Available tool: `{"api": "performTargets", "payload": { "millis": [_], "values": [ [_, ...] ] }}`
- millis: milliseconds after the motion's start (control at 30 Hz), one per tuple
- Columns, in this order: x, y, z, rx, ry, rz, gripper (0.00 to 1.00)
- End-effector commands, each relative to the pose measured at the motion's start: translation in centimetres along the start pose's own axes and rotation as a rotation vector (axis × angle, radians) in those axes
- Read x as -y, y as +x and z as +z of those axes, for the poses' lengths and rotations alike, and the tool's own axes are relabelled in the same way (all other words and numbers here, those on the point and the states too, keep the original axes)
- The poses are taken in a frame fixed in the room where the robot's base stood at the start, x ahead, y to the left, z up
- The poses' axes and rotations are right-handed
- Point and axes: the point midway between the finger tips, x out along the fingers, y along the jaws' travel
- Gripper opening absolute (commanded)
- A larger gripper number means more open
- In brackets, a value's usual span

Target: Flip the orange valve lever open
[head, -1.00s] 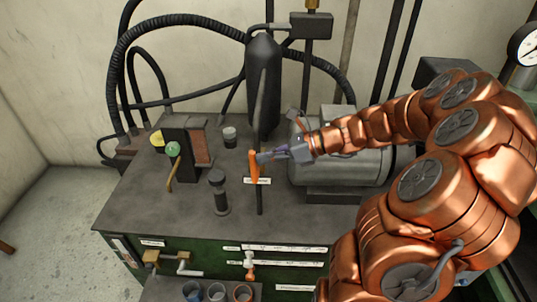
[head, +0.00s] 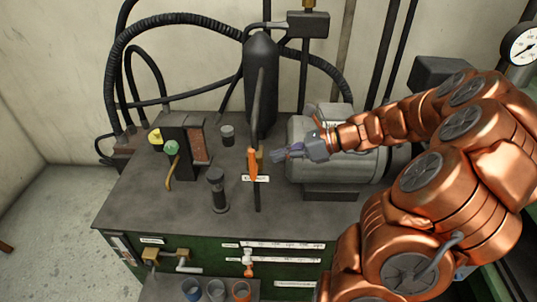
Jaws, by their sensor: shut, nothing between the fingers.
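The orange valve lever (head: 252,164) stands about upright on a dark vertical pipe above the bench, in the middle of the head view. A brass-coloured fitting (head: 260,159) shows just to its right. A small white label (head: 255,178) sits at its lower end. My gripper (head: 277,155) is shut and empty. It points left at the lever from the right, with a small gap between its fingertips and the lever. The copper arm comes in from the right. Nothing hides the lever.
A grey motor (head: 345,160) stands behind and below my gripper. A dark cylinder tank (head: 261,75) rises behind the lever. The bench top (head: 150,210) is clear at front left.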

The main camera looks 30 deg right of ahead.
Motion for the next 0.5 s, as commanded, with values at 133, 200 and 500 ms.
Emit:
{"api": "performTargets", "payload": {
  "millis": [133,200,500],
  "values": [
    [-0.5,-0.9,1.4,-0.003,-0.007,-0.001,0.00],
    [-0.6,-1.6,2.2,-0.004,-0.006,-0.003,0.00],
    [-1.4,-4.4,6.0,-0.004,-0.005,0.000,0.00]
  ]
}}
